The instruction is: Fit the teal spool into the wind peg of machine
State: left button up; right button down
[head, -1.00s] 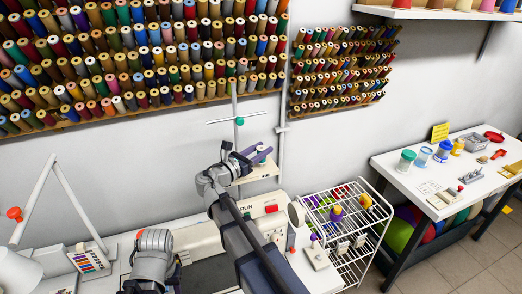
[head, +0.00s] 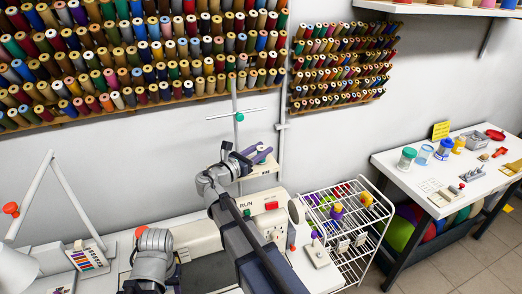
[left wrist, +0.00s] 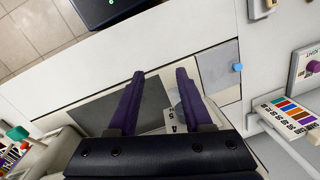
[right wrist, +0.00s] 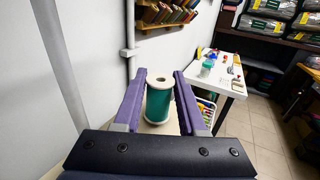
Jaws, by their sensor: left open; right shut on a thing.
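The teal spool (right wrist: 158,101) stands upright between the purple fingers of my right gripper (right wrist: 160,95) in the right wrist view. My right gripper is shut on it. In the head view my right gripper (head: 260,156) is above the back of the white machine (head: 268,224), close to a small cream platform (head: 262,170). The fingers mostly hide the spool there. I cannot make out the wind peg or whether the spool touches it. My left gripper (left wrist: 158,75) is open and empty, above the worktable and its grey panel in the left wrist view.
A thin upright rod with a crossbar (head: 238,116) stands just behind my right gripper. A white wire rack (head: 345,220) stands right of the machine. A white side table (head: 440,165) is farther right. A lamp arm (head: 38,190) is at the left. Spools cover the wall.

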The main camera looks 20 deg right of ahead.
jog(key=shift+f, duration=0.15)
grip_release()
dwell(0.5)
jog(key=shift+a, duration=0.1)
dwell(0.3)
jog(key=shift+s+a+r+p, duration=0.3)
jog(key=shift+s+a+r, duration=0.05)
jog(key=shift+a, duration=0.4)
jog(key=shift+s+a+r+p, duration=0.35)
jog(key=shift+a, duration=0.35)
jog(key=shift+s+a+r+p, duration=0.3)
jog(key=shift+s+a+r, duration=0.05)
jog(key=shift+a, duration=0.4)
